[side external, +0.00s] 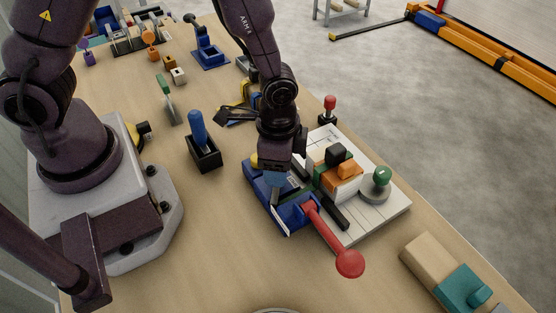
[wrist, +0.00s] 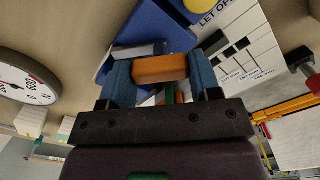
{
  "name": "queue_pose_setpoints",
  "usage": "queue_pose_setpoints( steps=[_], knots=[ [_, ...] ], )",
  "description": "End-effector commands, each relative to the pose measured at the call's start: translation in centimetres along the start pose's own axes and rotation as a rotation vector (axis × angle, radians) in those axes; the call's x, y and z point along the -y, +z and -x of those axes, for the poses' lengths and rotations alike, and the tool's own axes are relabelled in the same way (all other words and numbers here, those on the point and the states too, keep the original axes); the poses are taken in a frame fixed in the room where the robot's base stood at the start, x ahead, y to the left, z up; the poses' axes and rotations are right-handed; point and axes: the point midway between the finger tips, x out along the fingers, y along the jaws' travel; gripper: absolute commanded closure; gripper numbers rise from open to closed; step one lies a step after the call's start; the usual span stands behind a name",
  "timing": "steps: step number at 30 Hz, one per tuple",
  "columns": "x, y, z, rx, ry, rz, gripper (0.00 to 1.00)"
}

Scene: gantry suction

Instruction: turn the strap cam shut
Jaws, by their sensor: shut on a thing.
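My gripper (side external: 276,188) points down over a blue fixture (side external: 270,206) on the bench. In the wrist view the gripper (wrist: 162,74) has its two blue fingers closed on the ends of an orange bar (wrist: 160,68), which looks like the strap cam. The bar lies across between the fingers, close to the blue body (wrist: 148,27) and a grey piece (wrist: 138,50). In the side view the fingers hide the bar. I cannot tell how far it is turned.
A red ball-ended lever (side external: 335,245) sticks out from the fixture towards the front. A white plate (side external: 388,208) with an orange and black block (side external: 346,170) and a green knob (side external: 381,176) lies to the right. A blue-handled tool in a black box (side external: 204,152) stands left.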

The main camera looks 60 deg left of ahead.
Motion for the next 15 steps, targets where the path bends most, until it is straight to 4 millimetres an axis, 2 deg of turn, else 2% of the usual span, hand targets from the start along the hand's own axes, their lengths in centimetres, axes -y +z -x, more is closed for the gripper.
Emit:
queue_pose_setpoints(
  steps=[15],
  knots=[
    [0.01, 0.02, 0.09, 0.001, 0.0, 0.466, 0.66]
  ],
)
